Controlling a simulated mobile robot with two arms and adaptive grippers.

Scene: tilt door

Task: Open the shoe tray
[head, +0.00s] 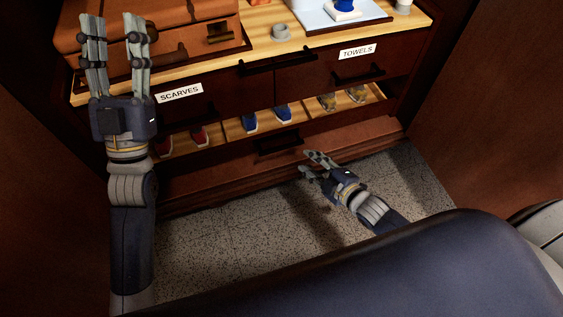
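The shoe tray (306,112) is a light-wood shelf below the labelled drawers, with red, blue and tan shoes on it. A brown front panel (345,133) with a dark handle (278,144) stands low in front of the tray, and the shoes show above it. My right gripper (304,161) is low over the floor, just in front of the panel and right of the handle. Its fingers are apart with nothing between them, and I cannot tell if they touch the panel. My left gripper (115,27) is open and empty, raised in front of the cabinet's left side.
Above the tray are drawers labelled SCARVES (181,93) and TOWELS (357,51). A brown case (170,22), a grey ring-like object (281,32) and a light tray (318,15) are on top. Brown walls (490,110) close in both sides. Speckled floor (240,235) is clear.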

